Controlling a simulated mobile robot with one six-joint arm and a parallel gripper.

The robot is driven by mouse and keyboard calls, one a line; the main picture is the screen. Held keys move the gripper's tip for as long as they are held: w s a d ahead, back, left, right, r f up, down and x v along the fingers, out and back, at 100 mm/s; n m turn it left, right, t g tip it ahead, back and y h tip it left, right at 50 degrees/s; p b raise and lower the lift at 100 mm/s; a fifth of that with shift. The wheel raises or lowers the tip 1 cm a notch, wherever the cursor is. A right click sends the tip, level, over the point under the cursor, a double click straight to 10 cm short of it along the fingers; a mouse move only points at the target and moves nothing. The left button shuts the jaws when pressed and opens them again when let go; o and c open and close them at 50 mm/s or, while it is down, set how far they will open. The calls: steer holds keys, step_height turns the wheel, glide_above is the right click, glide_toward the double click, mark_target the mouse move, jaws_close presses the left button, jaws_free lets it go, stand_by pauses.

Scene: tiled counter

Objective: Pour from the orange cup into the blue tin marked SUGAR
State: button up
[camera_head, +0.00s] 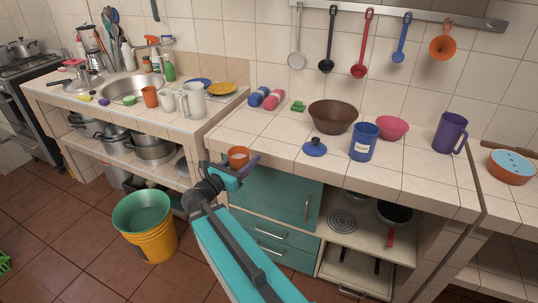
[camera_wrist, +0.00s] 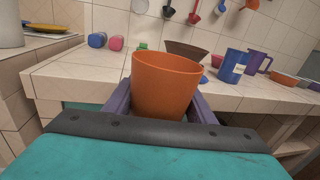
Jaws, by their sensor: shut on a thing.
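My gripper (camera_head: 240,164) is shut on the orange cup (camera_head: 238,153), with one purple finger on each side of it. The cup is held in front of the counter's front edge, near the left end of the right-hand counter. In the wrist view the orange cup (camera_wrist: 165,85) stands nearly upright between the fingers; its contents are hidden there. The blue tin (camera_head: 363,143) with a white label stands upright on the counter to the right, apart from the cup. Its lid (camera_head: 315,148) with a dark knob lies beside it. The tin also shows in the wrist view (camera_wrist: 232,67).
A brown bowl (camera_head: 333,116) and a pink bowl (camera_head: 391,128) stand behind the tin. A purple jug (camera_head: 449,132) is to its right. Blue and pink rolls (camera_head: 265,98) lie at the back left. The counter's front left area is clear. Utensils hang above.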

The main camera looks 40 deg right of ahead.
steer(key=w+a+n+t+y, duration=0.1)
steer(key=w+a+n+t, duration=0.1)
steer(key=a, duration=1.3)
steer(key=w+a+f+n+t+y, duration=0.1)
steer(key=w+a+n+t+y, duration=0.1)
steer(key=a, duration=1.3)
steer(key=shift+w+a+n+t, duration=0.2)
steer(key=shift+w+n+t, duration=0.25)
steer(key=shift+t, duration=0.75)
steer(key=shift+f, duration=0.1)
